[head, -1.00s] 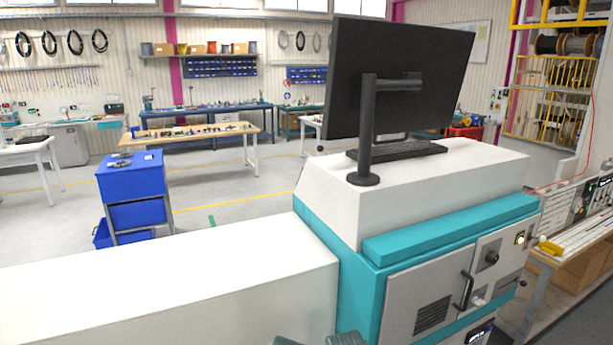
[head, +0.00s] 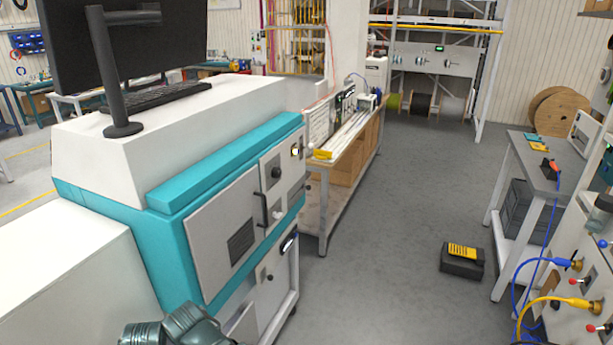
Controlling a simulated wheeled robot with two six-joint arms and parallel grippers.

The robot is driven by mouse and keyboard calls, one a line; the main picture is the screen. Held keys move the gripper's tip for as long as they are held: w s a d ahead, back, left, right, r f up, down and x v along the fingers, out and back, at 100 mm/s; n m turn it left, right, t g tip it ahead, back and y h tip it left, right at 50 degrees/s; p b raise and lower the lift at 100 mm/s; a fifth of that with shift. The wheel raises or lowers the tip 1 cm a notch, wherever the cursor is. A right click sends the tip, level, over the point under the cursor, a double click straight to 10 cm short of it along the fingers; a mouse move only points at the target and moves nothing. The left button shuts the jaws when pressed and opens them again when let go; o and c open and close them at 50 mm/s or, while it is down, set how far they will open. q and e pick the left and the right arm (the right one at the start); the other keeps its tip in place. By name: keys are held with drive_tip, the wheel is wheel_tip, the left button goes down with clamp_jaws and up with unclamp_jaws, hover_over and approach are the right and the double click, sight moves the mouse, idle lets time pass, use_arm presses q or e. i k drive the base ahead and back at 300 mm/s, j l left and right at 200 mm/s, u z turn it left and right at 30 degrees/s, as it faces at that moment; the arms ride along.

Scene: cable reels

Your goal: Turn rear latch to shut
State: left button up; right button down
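A white and teal machine cabinet (head: 170,215) stands at the left in the head view. A small light-coloured knob (head: 277,216) sits beside the handle. I cannot tell which of these, if any, is the rear latch, or whether it is turned. Dark grey-green rounded parts at the bottom edge look like my own arm. No gripper fingers show.
A bench with long white trays (head: 345,135) stands behind the cabinet. A black case with a yellow top (head: 462,260) lies on the floor. At the right are a grey table (head: 545,160) and a panel with blue and yellow cables (head: 590,270).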

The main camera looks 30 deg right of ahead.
sight(276, 216)
drive_tip(key=z, duration=0.95)
